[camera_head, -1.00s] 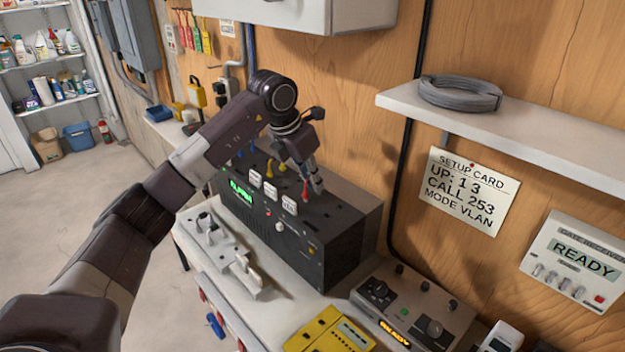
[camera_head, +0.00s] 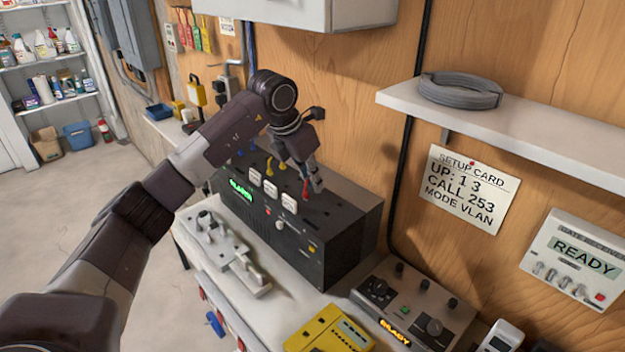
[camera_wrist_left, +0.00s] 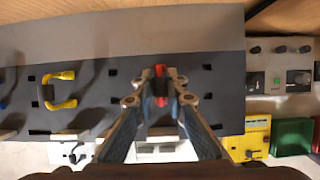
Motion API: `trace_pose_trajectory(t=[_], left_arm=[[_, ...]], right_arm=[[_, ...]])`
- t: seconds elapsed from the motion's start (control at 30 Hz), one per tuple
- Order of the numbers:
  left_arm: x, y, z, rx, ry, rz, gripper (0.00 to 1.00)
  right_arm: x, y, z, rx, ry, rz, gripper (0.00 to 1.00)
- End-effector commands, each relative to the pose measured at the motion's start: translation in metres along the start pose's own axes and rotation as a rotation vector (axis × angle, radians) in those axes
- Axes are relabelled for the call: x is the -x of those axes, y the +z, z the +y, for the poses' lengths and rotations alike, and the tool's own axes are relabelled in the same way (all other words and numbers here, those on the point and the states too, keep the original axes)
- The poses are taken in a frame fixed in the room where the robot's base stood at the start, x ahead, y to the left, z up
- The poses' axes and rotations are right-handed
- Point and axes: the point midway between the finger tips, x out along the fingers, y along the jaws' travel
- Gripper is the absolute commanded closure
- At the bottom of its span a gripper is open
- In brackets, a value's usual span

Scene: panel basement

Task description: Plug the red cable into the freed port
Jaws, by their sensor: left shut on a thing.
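My left gripper (camera_head: 312,188) is over the top of the dark panel box (camera_head: 345,218), near its right part. It is shut on the red cable plug (camera_head: 305,190), which also shows between the fingertips in the left wrist view (camera_wrist_left: 159,72). The plug's lower end is hidden, so I cannot tell whether it sits in a port. Several dark empty ports show in the box top in the left wrist view, one right of the fingers (camera_wrist_left: 207,95). A yellow cable (camera_wrist_left: 68,103) loops between ports to the left. My right gripper is not in view.
White label cards (camera_head: 289,203) and a green display (camera_head: 241,191) are on the box front. A grey lever plate (camera_head: 222,245), a yellow device (camera_head: 330,332) and a grey control unit (camera_head: 415,310) stand in front. A shelf (camera_head: 520,135) juts from the wall at right.

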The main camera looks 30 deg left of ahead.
Motion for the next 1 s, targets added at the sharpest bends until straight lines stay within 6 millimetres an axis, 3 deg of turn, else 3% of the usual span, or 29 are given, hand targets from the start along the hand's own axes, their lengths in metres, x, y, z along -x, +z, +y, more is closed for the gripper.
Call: trace_pose_trajectory(t=[0.87,0.9,1.0], left_arm=[[-0.0033,-0.0012,0.0005,0.000,0.000,-0.001,1.00],[-0.0033,-0.0012,0.0004,0.000,0.000,-0.001,0.84],[-0.0033,-0.0012,0.0004,0.000,0.000,-0.001,0.73]], right_arm=[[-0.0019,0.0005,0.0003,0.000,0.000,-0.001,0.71],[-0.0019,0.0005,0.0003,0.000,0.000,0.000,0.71],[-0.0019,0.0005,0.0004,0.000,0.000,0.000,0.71]])
